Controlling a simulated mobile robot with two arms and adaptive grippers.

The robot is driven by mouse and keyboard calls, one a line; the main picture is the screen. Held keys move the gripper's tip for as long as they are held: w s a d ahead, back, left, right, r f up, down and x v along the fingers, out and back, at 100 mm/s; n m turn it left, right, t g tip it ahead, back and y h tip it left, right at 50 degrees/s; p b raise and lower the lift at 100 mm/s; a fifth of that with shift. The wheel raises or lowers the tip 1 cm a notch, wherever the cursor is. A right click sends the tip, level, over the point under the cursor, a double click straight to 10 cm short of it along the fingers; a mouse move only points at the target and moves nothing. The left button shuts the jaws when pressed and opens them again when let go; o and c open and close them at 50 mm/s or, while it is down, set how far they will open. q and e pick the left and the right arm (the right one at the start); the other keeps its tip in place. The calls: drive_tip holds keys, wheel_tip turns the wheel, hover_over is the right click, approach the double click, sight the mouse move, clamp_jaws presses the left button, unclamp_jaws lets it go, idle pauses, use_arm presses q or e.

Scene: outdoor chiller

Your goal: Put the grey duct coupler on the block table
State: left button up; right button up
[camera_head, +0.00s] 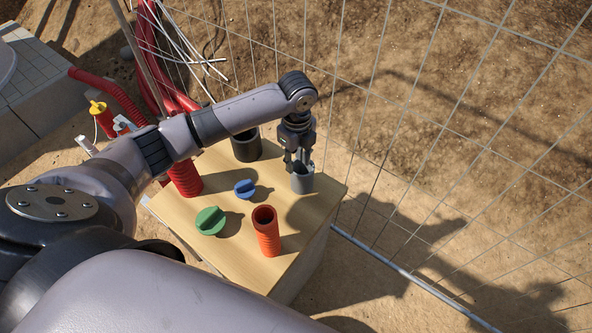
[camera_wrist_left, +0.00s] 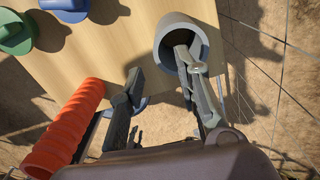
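The grey duct coupler (camera_head: 303,182) is a short open tube standing upright near the right corner of the block table (camera_head: 180,215), a light wooden top on a pale block. My left gripper (camera_head: 298,163) points down at it. In the left wrist view the coupler (camera_wrist_left: 205,32) is at the upper middle. There my left gripper (camera_wrist_left: 159,62) has its fingers apart: one finger overlaps the coupler's opening, the other is to the left, outside its wall. A gap shows between that outer finger and the wall. My right gripper is not in view.
On the table are an orange corrugated tube (camera_head: 267,238), a green knob-shaped cap (camera_head: 210,221), a blue cap (camera_head: 244,188), a red corrugated tube (camera_head: 185,180) and a dark tube (camera_head: 246,150). A wire fence (camera_head: 400,130) runs along the right side. Red hoses lie behind.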

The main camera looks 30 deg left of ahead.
use_arm(q)
wheel_tip(320, 180, up, 5)
drive_tip(key=shift+r, duration=0.1)
idle(0.7)
